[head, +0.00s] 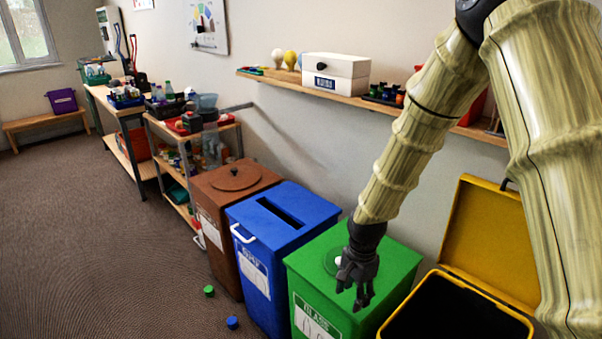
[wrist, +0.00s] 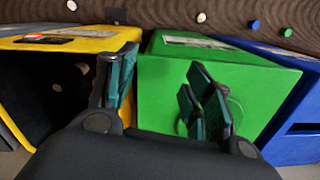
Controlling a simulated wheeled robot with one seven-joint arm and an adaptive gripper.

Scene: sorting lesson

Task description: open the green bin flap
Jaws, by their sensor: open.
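The green bin (head: 400,270) stands between the blue bin and the yellow bin, with a white label reading GLASS on its front. A round flap (head: 333,262) with a pale spot sits in its top, partly hidden behind my gripper. The flap (wrist: 236,108) also shows in the wrist view, partly covered by a finger; it looks closed, though I cannot be sure. My gripper (head: 358,292) points down over the green bin's top, close to the flap. Its fingers (wrist: 160,90) are apart with nothing between them. I cannot tell whether they touch the bin.
The blue bin (head: 290,215) with a slot and the brown bin (head: 222,195) stand left of it. The yellow bin (head: 470,290) on the right has its lid up. A wall shelf (head: 400,108) runs behind. Green and blue caps (head: 232,323) lie on the floor.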

